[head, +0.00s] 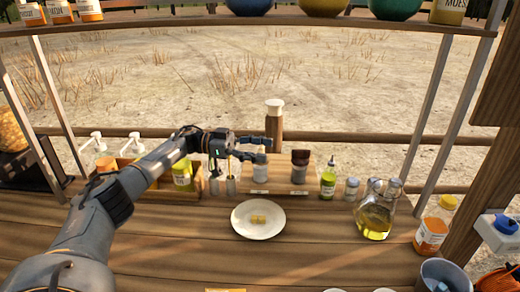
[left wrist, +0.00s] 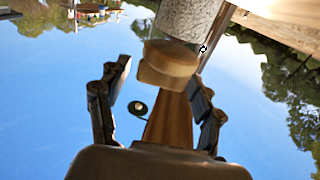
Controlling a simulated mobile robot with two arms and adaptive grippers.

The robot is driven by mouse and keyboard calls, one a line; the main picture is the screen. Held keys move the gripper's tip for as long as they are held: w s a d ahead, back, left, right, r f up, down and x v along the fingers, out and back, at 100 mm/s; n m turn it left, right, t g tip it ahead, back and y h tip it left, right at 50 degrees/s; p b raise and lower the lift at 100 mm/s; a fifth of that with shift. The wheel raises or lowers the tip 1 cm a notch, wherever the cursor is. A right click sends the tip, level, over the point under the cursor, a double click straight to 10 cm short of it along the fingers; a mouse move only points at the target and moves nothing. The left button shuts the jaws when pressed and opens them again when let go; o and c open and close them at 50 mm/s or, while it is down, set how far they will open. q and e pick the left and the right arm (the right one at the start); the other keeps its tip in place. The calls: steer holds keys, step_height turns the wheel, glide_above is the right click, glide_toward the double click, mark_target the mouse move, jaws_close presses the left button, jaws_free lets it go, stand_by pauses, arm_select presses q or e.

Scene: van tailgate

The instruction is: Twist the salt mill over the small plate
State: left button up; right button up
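The salt mill (head: 260,173) stands at the back of the counter and shows as a pale body. My left gripper (head: 268,149) hides its top in the head view. In the left wrist view, a grey speckled body with a light wooden top (left wrist: 168,62) shows ahead of my left gripper (left wrist: 163,85). The gripper is open, with a finger on each side and visible gaps beside the wood. I cannot tell whether it touches. The small plate (head: 245,227) lies in front on the counter with small yellow pieces (head: 258,219) on it. My right gripper is out of view.
A dark-topped mill (head: 300,165) and a green bottle (head: 328,179) stand to the right, then an oil flask (head: 376,215) and an orange-labelled jar (head: 435,226). A wooden caddy (head: 196,180) is at left. A pale-capped post (head: 274,115) rises behind the gripper.

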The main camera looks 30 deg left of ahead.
mark_target(261, 149)
arm_select(q)
steer(key=shift+r, duration=0.2)
step_height(261, 149, up, 10)
steer(key=shift+f, duration=0.15)
stand_by(0.4)
